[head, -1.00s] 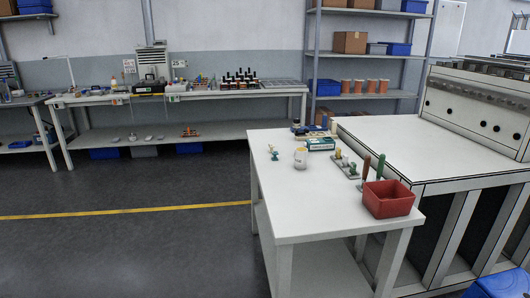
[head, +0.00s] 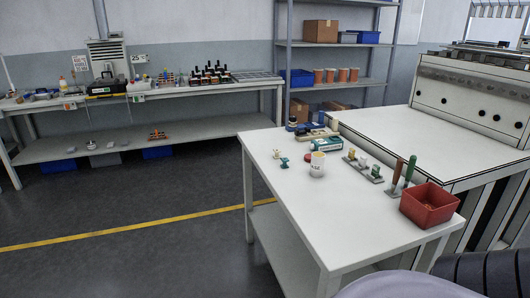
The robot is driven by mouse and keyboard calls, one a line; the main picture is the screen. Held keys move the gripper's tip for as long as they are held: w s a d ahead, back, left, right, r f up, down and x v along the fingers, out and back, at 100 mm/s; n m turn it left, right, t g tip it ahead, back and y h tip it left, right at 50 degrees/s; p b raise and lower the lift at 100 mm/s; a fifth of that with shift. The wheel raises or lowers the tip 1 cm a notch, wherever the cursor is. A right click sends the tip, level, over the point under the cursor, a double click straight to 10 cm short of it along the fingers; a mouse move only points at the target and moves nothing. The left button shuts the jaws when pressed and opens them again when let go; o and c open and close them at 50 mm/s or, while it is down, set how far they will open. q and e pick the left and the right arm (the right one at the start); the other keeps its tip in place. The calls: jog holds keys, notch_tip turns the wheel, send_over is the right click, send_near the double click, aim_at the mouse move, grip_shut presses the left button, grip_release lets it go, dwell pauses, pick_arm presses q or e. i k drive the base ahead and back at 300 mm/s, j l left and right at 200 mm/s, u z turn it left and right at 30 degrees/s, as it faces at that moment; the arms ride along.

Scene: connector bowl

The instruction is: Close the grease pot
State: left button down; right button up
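A small white pot (head: 317,169), which looks like the grease pot, stands upright on the white table in the middle of the head view. It has a pale yellowish patch near its top. It is too small to tell whether a lid is on it, and I cannot make out a separate lid. Neither of my grippers is in view.
The white table (head: 335,220) has bare room at its front left.

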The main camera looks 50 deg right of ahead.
aim_at(318, 160)
jog(key=i+z, duration=0.15)
jog(key=i, duration=0.45)
jog(key=i+j+z, duration=0.15)
jog(key=i, duration=0.45)
jog(key=i+z, duration=0.35)
jog(key=i, duration=0.15)
jog(key=i+j+z, duration=0.1)
jog(key=i+z, duration=0.2)
jog(key=i, duration=0.2)
jog(key=i+z, duration=0.2)
jog(key=z, duration=0.15)
jog(key=i+z, duration=0.25)
jog(key=z, duration=0.15)
jog(key=i+j+z, duration=0.15)
jog(key=z, duration=0.2)
jog(key=i+j+z, duration=0.1)
jog(key=i+z, duration=0.2)
jog(key=z, duration=0.15)
jog(key=i+j+z, duration=0.25)
jog(key=z, duration=0.15)
